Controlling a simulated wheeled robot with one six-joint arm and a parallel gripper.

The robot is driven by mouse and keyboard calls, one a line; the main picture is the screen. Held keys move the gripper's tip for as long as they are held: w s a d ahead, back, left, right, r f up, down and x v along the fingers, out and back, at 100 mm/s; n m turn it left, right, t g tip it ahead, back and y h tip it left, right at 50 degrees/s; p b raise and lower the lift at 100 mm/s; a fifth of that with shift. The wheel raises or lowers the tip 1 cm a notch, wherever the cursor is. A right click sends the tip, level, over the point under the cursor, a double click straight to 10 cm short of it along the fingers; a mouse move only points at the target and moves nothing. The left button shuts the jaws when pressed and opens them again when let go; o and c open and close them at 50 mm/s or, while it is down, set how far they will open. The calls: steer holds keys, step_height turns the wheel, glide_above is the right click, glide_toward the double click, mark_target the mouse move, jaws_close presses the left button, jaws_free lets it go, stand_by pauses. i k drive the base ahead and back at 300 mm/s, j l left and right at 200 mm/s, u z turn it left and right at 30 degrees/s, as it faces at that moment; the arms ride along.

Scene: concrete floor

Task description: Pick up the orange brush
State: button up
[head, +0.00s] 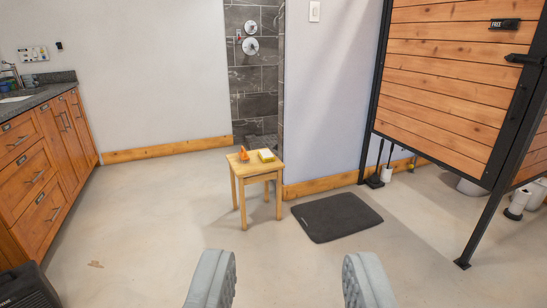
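A small orange object (244,154), which looks like the orange brush, stands on the left part of a small wooden stool (257,170). It is too small to make out its details.
A dark mat (336,217) lies right of the stool. A wooden cabinet with counter (38,160) lines the left. A dark box (27,287) is at bottom left. A wooden partition (448,85) with black posts stands right. The floor before the stool is clear.

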mark_target(244, 156)
steer(key=i, duration=1.8)
steer(key=i+u, duration=0.1)
steer(key=i, duration=0.6)
steer(key=i+l, duration=0.15)
steer(key=i, duration=0.55)
steer(key=i+l+u, duration=0.15)
steer(key=i, duration=0.55)
